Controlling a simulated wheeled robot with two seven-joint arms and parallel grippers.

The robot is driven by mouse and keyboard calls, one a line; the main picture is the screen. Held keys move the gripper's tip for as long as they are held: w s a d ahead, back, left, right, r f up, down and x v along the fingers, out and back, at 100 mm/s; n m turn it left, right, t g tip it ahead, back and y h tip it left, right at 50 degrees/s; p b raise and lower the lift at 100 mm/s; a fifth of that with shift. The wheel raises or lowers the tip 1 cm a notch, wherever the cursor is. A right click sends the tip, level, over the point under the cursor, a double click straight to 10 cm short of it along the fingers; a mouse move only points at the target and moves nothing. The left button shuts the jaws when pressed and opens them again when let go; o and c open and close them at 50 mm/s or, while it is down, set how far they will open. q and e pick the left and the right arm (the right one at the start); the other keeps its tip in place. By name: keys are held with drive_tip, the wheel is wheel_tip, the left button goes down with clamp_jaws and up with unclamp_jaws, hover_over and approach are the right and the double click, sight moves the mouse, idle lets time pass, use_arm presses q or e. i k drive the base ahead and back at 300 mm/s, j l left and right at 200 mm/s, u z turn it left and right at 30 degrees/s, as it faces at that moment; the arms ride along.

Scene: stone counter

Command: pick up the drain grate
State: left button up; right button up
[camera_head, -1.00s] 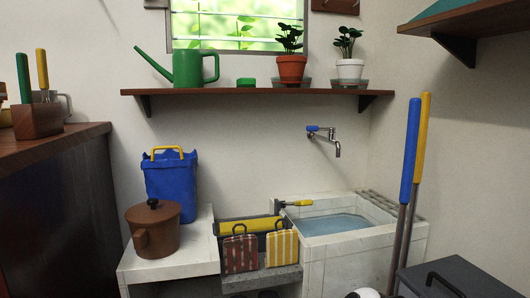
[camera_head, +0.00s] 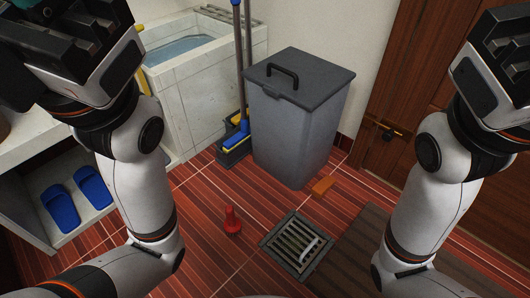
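The drain grate (camera_head: 291,244) is a square grey metal grate with slots, set in the red tiled floor at the lower middle of the head view. A pale bar, perhaps a handle, lies across its right part. My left gripper (camera_head: 62,52) is at the upper left, and my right gripper (camera_head: 505,45) is at the upper right, partly cut off by the frame. Both are raised well away from the grate, and nothing is seen in them. Their fingertips are not clear enough to tell open from shut.
A grey lidded bin (camera_head: 297,122) stands behind the grate. A red cone-shaped object (camera_head: 231,221) is left of it, and an orange block (camera_head: 322,185) lies behind it. A brown slatted mat (camera_head: 372,250) is to the right. Blue slippers (camera_head: 61,208) sit on a low shelf at left.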

sight(300, 271)
drive_tip(key=j, duration=0.45)
drive_tip(key=k+j+z, duration=0.15)
drive_tip(key=j, duration=0.8)
drive_tip(key=k+z, duration=0.05)
